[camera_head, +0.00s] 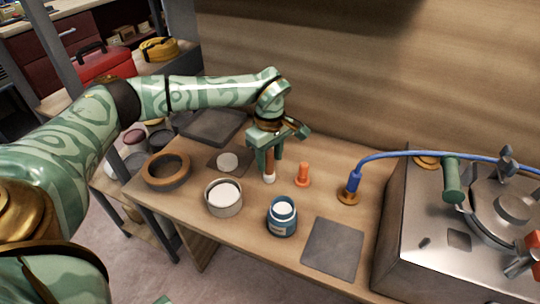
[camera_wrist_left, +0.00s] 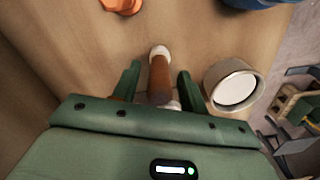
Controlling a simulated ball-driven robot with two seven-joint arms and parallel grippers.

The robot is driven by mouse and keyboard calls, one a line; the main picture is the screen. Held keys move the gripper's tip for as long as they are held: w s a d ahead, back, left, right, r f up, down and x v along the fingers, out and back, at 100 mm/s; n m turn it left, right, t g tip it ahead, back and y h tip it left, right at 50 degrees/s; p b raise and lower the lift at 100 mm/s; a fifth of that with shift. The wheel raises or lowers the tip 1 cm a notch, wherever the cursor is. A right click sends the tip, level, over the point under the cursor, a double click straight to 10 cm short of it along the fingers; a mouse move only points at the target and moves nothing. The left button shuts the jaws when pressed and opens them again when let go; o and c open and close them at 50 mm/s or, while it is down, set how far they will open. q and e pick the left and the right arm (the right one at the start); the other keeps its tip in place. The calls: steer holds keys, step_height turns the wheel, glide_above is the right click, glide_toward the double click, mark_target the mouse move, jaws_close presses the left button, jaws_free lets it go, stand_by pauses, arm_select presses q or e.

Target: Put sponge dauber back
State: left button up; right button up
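The sponge dauber (camera_head: 269,176) has a brown handle and a white end. In the head view it is roughly upright on the wooden bench, white end down. It also shows in the left wrist view (camera_wrist_left: 160,75), between the fingers of my left gripper (camera_wrist_left: 157,84). A narrow gap shows on each side of the handle, so the fingers look open around it. In the head view the same gripper (camera_head: 266,163) points down over the bench and partly hides the dauber. My right gripper is not in view.
Close by stand an orange peg (camera_head: 303,175), a blue jar (camera_head: 282,217) and a pale round tin (camera_head: 223,198). A grey mat (camera_head: 333,248) and a metal machine (camera_head: 430,235) are right.

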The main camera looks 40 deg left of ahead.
arm_select(q)
step_height(320, 180, up, 12)
steer(key=p, duration=0.5)
steer(key=shift+r, duration=0.15)
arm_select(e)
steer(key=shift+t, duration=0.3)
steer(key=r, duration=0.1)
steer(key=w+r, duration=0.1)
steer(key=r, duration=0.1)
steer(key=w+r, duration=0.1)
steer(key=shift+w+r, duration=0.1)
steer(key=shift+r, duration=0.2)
arm_select(q)
steer(key=shift+s, duration=0.1)
